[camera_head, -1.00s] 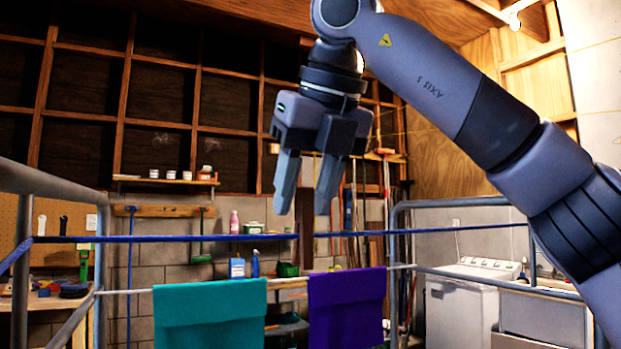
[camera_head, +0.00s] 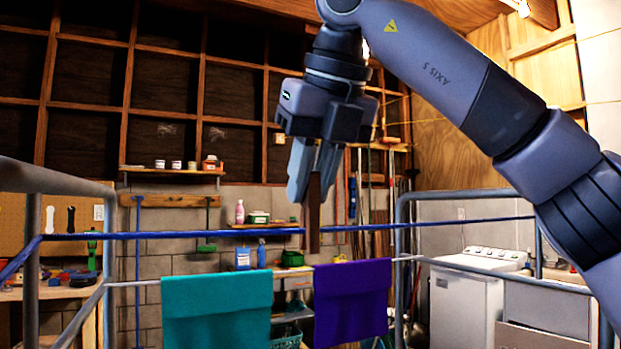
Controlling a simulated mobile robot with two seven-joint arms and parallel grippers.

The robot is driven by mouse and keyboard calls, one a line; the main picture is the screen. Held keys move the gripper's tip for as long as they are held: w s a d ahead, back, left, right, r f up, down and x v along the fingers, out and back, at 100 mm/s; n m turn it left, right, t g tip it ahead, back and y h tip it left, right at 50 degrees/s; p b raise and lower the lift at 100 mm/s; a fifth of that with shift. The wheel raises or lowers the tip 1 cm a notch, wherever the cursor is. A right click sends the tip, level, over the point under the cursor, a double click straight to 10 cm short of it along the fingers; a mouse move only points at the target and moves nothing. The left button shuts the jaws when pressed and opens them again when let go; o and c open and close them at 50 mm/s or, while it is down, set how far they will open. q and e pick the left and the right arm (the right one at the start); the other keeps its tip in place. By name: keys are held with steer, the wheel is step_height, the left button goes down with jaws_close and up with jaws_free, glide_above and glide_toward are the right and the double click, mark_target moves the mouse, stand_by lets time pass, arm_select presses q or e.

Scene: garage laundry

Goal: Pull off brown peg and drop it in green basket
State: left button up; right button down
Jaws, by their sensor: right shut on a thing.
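The brown peg (camera_head: 314,215) is a dark upright strip on the blue line (camera_head: 200,236), above and between the two hanging towels. My right gripper (camera_head: 315,188) comes down from above and is shut on the upper part of the peg. The peg's lower part hangs below the fingertips and crosses the line, so it still looks to be on it. A green basket (camera_head: 287,342) shows partly at the bottom edge, between the towels. My left gripper is not in view.
A teal towel (camera_head: 217,308) and a purple towel (camera_head: 350,303) hang on a lower white line. Grey metal rails (camera_head: 75,182) stand on both sides. A white washing machine (camera_head: 466,300) is at the right. Shelves with bottles line the back wall.

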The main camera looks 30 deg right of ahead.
steer(key=shift+r+p, duration=0.4)
steer(key=shift+r, duration=2)
